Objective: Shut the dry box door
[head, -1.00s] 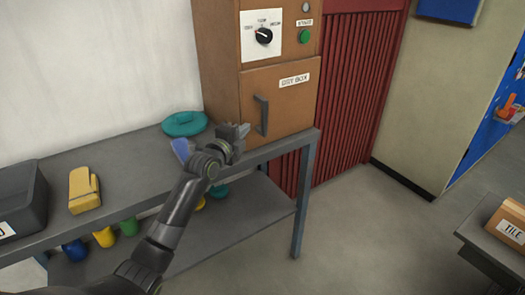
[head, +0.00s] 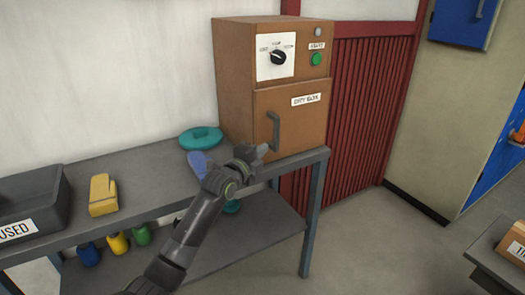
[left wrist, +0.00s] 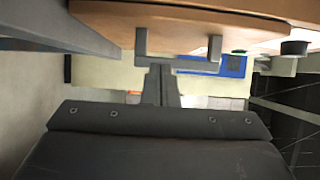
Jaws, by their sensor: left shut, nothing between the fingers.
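The dry box is a brown cabinet (head: 233,85) at the back end of the grey bench in the head view. Its labelled door (head: 300,125) looks flush with the front, with no gap that I can see. The dark door handle (head: 275,132) is upright on the door's left side; it also shows in the left wrist view (left wrist: 214,52). My left gripper (head: 263,150) is shut and empty, by the handle's lower end. In the left wrist view its fingertips (left wrist: 160,70) lie close to the handle; I cannot tell whether they touch. My right gripper is not in view.
A dial panel (head: 276,58) and green button (head: 316,59) are above the door. Open floor lies right of the bench.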

